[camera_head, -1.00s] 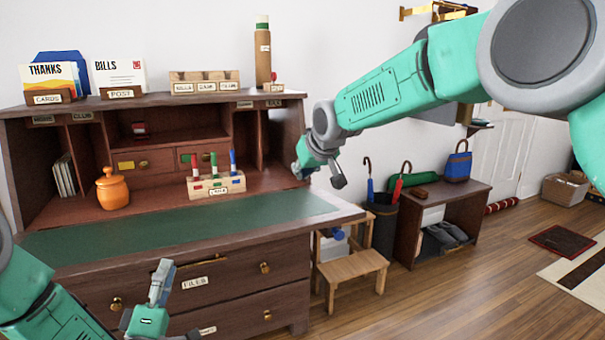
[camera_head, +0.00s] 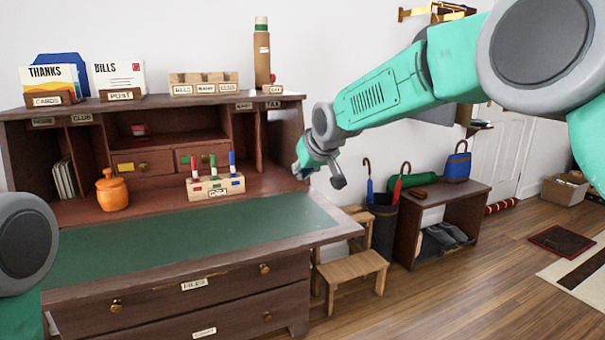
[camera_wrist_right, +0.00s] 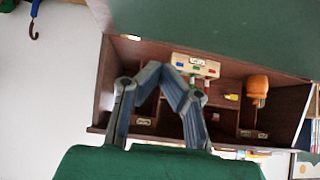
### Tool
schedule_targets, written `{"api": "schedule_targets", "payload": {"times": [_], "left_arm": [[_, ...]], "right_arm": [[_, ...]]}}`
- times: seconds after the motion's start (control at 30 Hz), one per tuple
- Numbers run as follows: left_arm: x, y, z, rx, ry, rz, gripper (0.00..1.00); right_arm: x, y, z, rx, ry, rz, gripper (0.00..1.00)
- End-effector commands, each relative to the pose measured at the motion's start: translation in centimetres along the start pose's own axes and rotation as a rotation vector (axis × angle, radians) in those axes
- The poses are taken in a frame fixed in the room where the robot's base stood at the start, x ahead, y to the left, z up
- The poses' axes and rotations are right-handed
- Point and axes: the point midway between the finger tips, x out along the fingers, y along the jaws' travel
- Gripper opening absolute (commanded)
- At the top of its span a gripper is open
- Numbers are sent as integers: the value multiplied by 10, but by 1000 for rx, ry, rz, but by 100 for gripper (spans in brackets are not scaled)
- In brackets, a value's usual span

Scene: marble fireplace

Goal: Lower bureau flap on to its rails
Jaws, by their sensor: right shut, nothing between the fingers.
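The bureau flap (camera_head: 335,231) is folded down in front of the bureau, its green writing panel (camera_head: 180,240) facing up. It looks close to level. The rails are hidden under it, so I cannot tell whether it touches them. My right gripper (camera_head: 334,178) is shut and empty, above the flap's right side beside the bureau's right end. In the right wrist view its fingers (camera_wrist_right: 170,70) come together in front of the bureau's compartments. My left arm shows at the left edge of the head view, but its gripper is out of frame.
An orange jar (camera_head: 112,190) and a pen block (camera_head: 215,186) stand inside the bureau. Cards, a post rack and a tube (camera_head: 262,55) stand on top. A wooden step stool (camera_head: 352,268) and an umbrella bin (camera_head: 384,225) are at the right. Open floor lies farther right.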

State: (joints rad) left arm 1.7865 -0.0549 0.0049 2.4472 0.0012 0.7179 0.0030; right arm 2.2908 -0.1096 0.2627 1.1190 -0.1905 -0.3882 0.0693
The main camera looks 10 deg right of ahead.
Motion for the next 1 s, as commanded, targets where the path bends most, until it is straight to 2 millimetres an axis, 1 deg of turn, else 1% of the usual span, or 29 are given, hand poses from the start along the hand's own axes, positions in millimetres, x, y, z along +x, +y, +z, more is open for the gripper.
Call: {"api": "schedule_targets", "payload": {"times": [0.03,0.2,0.33,0.6,0.77,0.87,1.0], "left_arm": [[-6,-1,1,3,-5,-2,31],[-27,-1,-1,2,-4,-1,31],[-38,-1,-2,2,-2,-1,31],[-35,0,-4,1,-4,0,31],[-36,0,-2,1,-1,0,31],[-36,0,-2,1,-1,0,31],[-36,0,-2,1,0,0,31]], "right_arm": [[-2,0,-2,0,-3,0,0],[-8,0,-6,0,-18,0,0],[-11,0,-7,0,-26,0,0],[-8,0,-4,0,-29,0,0],[-11,0,-4,0,-28,0,0],[-20,0,-5,0,-28,1,0],[-46,0,-6,-1,-27,1,0]]}}
